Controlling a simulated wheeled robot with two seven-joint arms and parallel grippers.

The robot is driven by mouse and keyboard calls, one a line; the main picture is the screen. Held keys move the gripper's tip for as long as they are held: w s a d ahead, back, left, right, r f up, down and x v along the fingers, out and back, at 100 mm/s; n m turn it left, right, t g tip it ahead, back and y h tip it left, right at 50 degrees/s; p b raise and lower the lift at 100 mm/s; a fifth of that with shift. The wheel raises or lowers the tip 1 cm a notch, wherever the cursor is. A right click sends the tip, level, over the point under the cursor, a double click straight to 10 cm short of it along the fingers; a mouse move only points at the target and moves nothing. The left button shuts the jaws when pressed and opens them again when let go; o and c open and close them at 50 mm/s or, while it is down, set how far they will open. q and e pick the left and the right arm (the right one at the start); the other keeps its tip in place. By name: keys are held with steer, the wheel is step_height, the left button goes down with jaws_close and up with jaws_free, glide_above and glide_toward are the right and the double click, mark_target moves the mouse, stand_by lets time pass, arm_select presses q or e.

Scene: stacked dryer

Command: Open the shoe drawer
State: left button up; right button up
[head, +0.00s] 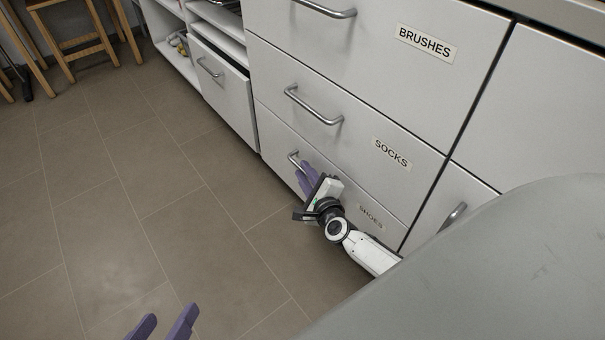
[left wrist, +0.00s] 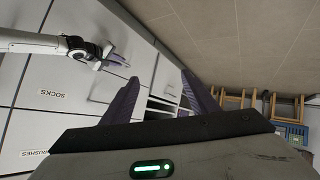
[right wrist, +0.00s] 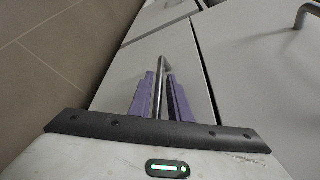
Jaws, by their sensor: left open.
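The shoe drawer (head: 345,200) is the lowest of the stack in the head view, labelled SHOES, and its front looks flush with the drawers above. Its metal bar handle (head: 292,159) is partly hidden by my right gripper (head: 304,172). In the right wrist view the handle (right wrist: 163,66) runs between the two purple fingers of my right gripper (right wrist: 162,80), which are close together around it. My left gripper (head: 165,322) is open and empty above the floor at the bottom of the head view. It also shows open in the left wrist view (left wrist: 158,76).
The SOCKS drawer (head: 300,80) and BRUSHES drawer (head: 390,65) above look shut. Another drawer (head: 222,95) and open shelves (head: 172,35) stand to the left. Wooden stools (head: 75,45) are at the back left. The tiled floor (head: 130,200) in front is clear.

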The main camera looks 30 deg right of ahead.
arm_select(q)
steer(key=shift+d+r+h, duration=0.15)
steer(key=shift+r+h, duration=0.15)
arm_select(e)
steer(key=shift+x, duration=0.85)
jaws_close()
steer(key=shift+a, duration=0.1)
